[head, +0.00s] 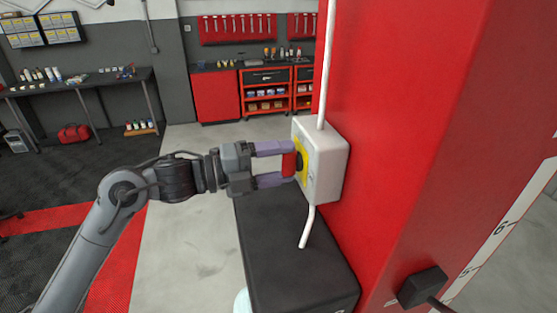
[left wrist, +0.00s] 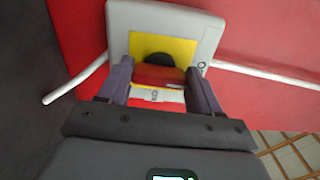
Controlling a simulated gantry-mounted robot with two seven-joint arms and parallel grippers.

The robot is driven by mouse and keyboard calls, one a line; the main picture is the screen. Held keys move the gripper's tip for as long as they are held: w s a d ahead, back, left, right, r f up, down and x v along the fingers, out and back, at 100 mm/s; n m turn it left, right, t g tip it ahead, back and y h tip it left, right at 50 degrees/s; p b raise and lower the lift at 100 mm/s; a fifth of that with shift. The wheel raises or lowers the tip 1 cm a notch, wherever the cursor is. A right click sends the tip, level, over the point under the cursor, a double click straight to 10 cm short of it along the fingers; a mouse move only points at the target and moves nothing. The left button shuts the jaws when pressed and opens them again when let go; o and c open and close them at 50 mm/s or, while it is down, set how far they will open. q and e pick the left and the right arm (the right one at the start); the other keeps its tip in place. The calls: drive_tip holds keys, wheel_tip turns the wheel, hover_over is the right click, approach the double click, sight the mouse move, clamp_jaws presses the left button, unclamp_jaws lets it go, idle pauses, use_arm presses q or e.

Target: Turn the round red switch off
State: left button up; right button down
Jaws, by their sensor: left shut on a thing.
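The round red switch (head: 290,164) sits on a yellow plate (head: 302,158) on a white box (head: 324,165), which is fixed to the side of a red post. My left gripper (head: 282,165) is shut on the red switch, one finger above it and one below in the head view. In the left wrist view the red switch (left wrist: 158,77) lies between the two fingers (left wrist: 160,90), in front of a black round base (left wrist: 158,59) and the yellow plate (left wrist: 178,47). The fingers hide its sides. My right gripper is not in view.
The red post (head: 400,120) fills the right. White conduits run above (head: 325,70) and below (head: 307,228) the box. A black block (head: 290,255) stands under my gripper. A workbench and red cabinets (head: 216,95) are far back.

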use_arm(q)
drive_tip(key=shift+n, duration=0.4)
drive_tip(key=o, duration=1.1)
drive_tip(key=shift+d, duration=0.1)
drive_tip(key=shift+c, duration=0.2)
drive_tip(key=b+v, duration=0.3)
drive_tip(key=v, duration=0.8)
